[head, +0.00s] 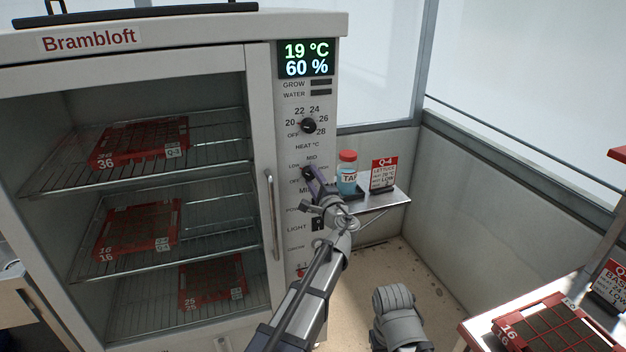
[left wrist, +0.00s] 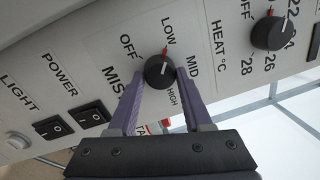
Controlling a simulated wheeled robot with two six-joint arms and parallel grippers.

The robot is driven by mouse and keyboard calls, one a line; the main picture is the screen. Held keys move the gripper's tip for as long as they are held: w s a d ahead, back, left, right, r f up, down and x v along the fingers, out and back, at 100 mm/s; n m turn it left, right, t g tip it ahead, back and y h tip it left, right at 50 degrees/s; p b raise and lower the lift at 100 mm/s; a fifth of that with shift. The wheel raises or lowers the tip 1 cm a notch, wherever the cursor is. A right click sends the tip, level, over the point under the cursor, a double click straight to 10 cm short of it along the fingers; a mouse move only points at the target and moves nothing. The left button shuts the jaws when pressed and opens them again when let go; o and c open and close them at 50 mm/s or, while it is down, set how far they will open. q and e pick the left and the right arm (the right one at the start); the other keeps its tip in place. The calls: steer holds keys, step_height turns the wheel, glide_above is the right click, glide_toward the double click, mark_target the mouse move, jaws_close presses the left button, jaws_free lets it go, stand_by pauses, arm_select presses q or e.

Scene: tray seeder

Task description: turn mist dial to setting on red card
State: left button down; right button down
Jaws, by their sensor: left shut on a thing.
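The black mist dial (left wrist: 159,72) sits on the white control panel, with OFF, LOW, MID and HIGH printed around it. Its red mark points at LOW in the left wrist view. My left gripper (left wrist: 161,84) is shut on the dial, one purple finger on each side. In the head view my left gripper (head: 314,182) reaches the panel and covers most of the mist dial (head: 307,173). The red-topped card (head: 384,174) marked Q-4 stands on the small side shelf; its small print seems to end in LOW. My right gripper is not in view.
The heat dial (head: 308,125) is above the mist dial. Power switches (left wrist: 91,114) are beside it. A cabinet door handle (head: 271,215) is left of the panel. A red-capped bottle (head: 347,173) stands on the side shelf. A red tray (head: 511,333) and another card are at lower right.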

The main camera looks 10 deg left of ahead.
arm_select(q)
steer(key=shift+c, duration=1.6)
jaws_free()
steer(key=v, duration=0.8)
steer(key=shift+b, duration=0.35)
steer(key=shift+w, duration=0.1)
steer(key=s+a+f+n+g+h+p, duration=0.1)
steer(key=s+f+n+g+h+p, duration=0.25)
steer(key=s+f+n+g, duration=0.7)
steer(key=s+d+f+g+h+p, duration=0.2)
steer(key=s+d, duration=0.3)
steer(key=s, duration=0.5)
steer(key=s+d+f+g+h+p, duration=0.1)
steer(key=s+d+f+g+h, duration=0.2)
steer(key=s+d, duration=0.3)
steer(key=s+f+h, duration=0.1)
steer(key=s, duration=0.3)
steer(key=shift+s+f+p, duration=0.15)
steer(key=shift+p, duration=0.2)
